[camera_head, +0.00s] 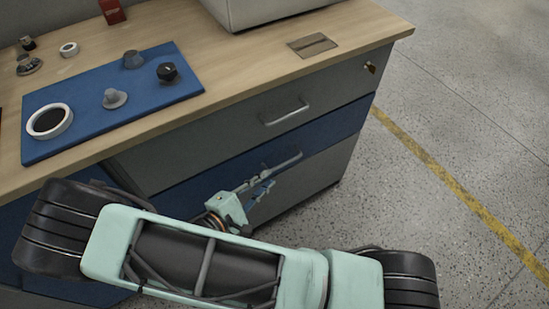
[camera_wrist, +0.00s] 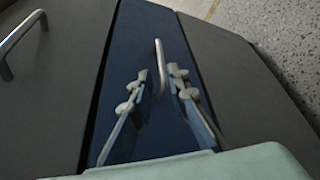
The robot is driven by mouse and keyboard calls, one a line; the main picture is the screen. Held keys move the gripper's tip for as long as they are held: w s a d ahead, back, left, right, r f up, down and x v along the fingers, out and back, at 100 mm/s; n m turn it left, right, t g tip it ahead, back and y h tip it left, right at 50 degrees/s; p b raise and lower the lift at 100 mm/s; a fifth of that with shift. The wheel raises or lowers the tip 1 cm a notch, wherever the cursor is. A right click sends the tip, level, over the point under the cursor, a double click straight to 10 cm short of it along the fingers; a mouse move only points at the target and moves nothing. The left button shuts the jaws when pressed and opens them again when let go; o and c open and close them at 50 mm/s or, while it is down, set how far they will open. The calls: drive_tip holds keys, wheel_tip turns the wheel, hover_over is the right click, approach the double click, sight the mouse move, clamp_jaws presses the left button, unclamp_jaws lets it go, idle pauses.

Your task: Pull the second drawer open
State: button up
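The second drawer (camera_head: 335,132) is the blue front below the grey top drawer (camera_head: 240,130). It looks flush with the cabinet. In the wrist view its blue face (camera_wrist: 150,25) runs down the middle, with its metal bar handle (camera_wrist: 159,55) standing out. My gripper (camera_head: 266,178) is at this handle in the head view. In the wrist view my gripper (camera_wrist: 159,74) is open, one finger on each side of the handle, with visible gaps. The handle's lower part lies between the fingers. Contact is not visible.
The top drawer has its own handle (camera_head: 286,112) and a lock (camera_head: 369,67). The wooden countertop (camera_head: 255,65) holds a blue mat (camera_head: 80,128) with several small parts and a grey box (camera_head: 262,8). Floor with a yellow line (camera_head: 450,185) is clear at right.

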sight(283, 165)
drive_tip(key=b+x, duration=0.1)
drive_tip(key=x, duration=0.9)
drive_tip(key=shift+w+d+f+b, duration=0.15)
drive_tip(key=shift+w+d+b, duration=0.1)
drive_tip(key=shift+b, duration=0.1)
drive_tip(key=shift+c, duration=0.5)
clamp_jaws()
